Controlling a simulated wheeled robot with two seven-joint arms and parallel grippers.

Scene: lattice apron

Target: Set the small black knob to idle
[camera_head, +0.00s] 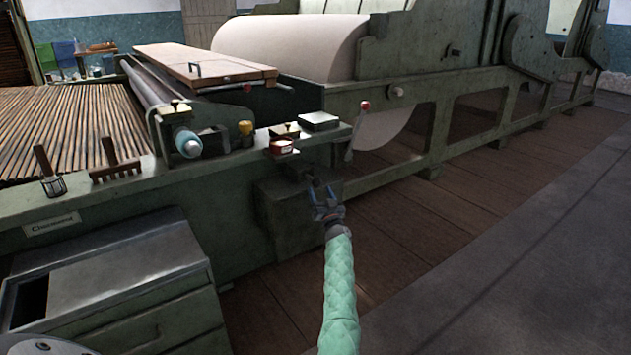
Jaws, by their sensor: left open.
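My left gripper (324,198) is open and empty, at the end of an arm in a mint quilted sleeve. It is in front of the green machine's corner, close to a dark box (287,215) below the ledge. A small dark shape (297,171) lies just beyond the fingers and may be the small black knob. I cannot make out its pointer, its marks or its setting, and the gripper partly hides this area. I cannot tell whether the fingers touch anything. My right gripper is not in view.
A metal-topped cabinet (125,268) stands at lower left. The floor (520,240) at right is clear.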

